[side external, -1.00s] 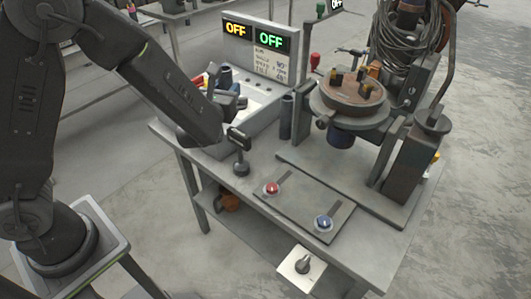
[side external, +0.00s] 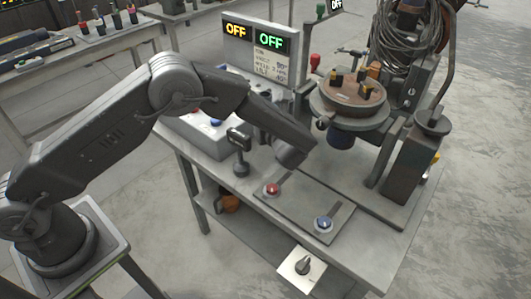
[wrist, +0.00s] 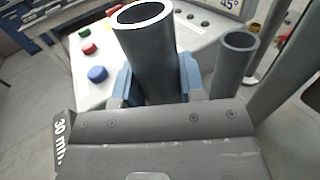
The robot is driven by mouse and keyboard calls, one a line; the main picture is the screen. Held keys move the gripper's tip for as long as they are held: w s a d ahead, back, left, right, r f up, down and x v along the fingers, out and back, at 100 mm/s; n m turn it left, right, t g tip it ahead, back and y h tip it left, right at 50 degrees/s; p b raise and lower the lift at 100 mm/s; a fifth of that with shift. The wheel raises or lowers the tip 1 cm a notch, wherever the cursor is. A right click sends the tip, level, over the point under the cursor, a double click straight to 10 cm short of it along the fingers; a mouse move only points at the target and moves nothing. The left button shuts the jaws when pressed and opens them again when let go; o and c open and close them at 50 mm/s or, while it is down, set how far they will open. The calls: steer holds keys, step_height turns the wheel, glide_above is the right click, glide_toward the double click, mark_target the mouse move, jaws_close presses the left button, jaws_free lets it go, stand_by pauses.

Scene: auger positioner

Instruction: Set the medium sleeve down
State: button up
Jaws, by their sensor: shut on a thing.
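In the wrist view, my gripper (wrist: 156,82) is shut on a dark grey hollow sleeve (wrist: 152,55), its blue fingers on either side of it. The sleeve's open end faces the camera and its lower end is hidden behind the gripper body. A second, narrower-looking grey sleeve (wrist: 233,72) stands apart to the right. In the side view, my arm covers the gripper and both sleeves. I cannot tell how far the held sleeve is from a surface.
A white control box with a red button (wrist: 88,48) and blue button (wrist: 97,74) lies left and behind.

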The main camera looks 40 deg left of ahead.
step_height(320, 180, down, 8)
steer(key=shift+d+f, duration=0.1)
steer(key=shift+f, duration=0.05)
stand_by(0.3)
steer(key=shift+f, duration=0.1)
steer(key=o, duration=1.2)
steer(key=shift+f, duration=0.1)
steer(key=shift+c, duration=0.2)
steer(key=shift+s+r, duration=0.1)
steer(key=shift+r, duration=0.1)
steer(key=v, duration=1.2)
steer(key=shift+f, duration=0.1)
